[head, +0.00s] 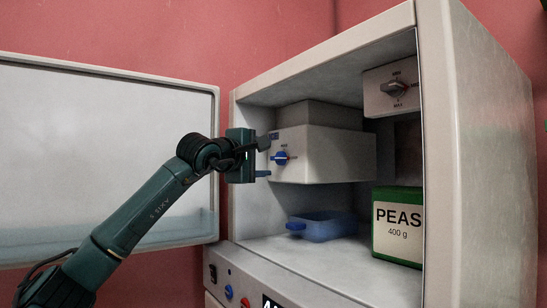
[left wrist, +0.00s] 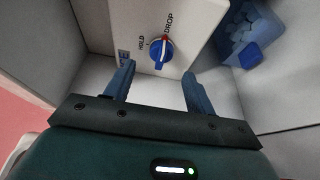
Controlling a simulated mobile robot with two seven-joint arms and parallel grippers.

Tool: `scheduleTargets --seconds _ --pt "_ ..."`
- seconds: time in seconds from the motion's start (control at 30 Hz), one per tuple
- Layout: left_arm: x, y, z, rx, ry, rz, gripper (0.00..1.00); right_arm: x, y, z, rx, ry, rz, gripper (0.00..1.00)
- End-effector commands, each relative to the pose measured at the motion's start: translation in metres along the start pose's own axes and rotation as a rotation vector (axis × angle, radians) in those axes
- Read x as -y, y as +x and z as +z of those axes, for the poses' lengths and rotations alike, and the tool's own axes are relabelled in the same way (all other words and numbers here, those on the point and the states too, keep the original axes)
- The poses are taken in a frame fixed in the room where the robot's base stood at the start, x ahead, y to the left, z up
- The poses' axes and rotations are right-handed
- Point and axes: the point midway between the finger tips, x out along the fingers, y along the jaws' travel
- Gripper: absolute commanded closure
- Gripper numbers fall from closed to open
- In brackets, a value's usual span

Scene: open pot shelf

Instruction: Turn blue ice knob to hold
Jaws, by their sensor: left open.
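The blue ice knob (head: 281,157) is on the front of a pale box inside the open cabinet. In the left wrist view the knob (left wrist: 160,51) sits just beyond the fingertips, with HOLD printed to its upper left and DROP above it. A red mark at its upper edge lies on the DROP side. My left gripper (head: 268,155) is open in front of the knob, its fingers on either side of it; the fingers also show in the left wrist view (left wrist: 158,74). I see no clear contact with the knob. My right gripper is not in view.
A blue tray (head: 330,229) sits below the box; the wrist view shows ice-like cubes in it. A green PEAS carton (head: 398,229) stands at right, under a second dial (head: 394,88). The open door (head: 110,150) is behind my left arm.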

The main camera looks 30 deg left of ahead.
Motion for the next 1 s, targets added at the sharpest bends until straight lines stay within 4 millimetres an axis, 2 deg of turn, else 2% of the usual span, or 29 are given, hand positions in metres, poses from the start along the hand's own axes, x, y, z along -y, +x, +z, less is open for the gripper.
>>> scheduleTargets --seconds 0.1,0.3,0.67,1.0 --pt "-0.001 0.022 0.001 0.001 -0.002 -0.001 0.45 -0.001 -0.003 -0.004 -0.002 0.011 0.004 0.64" --pt "-0.001 0.042 0.001 0.001 -0.001 0.0 0.45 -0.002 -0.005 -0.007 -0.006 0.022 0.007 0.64" --pt "0.0 0.046 0.0 0.001 0.0 0.001 0.45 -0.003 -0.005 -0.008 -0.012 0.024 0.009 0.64" --pt "0.0 0.046 0.0 0.001 -0.001 0.001 0.72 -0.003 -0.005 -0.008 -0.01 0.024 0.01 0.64"
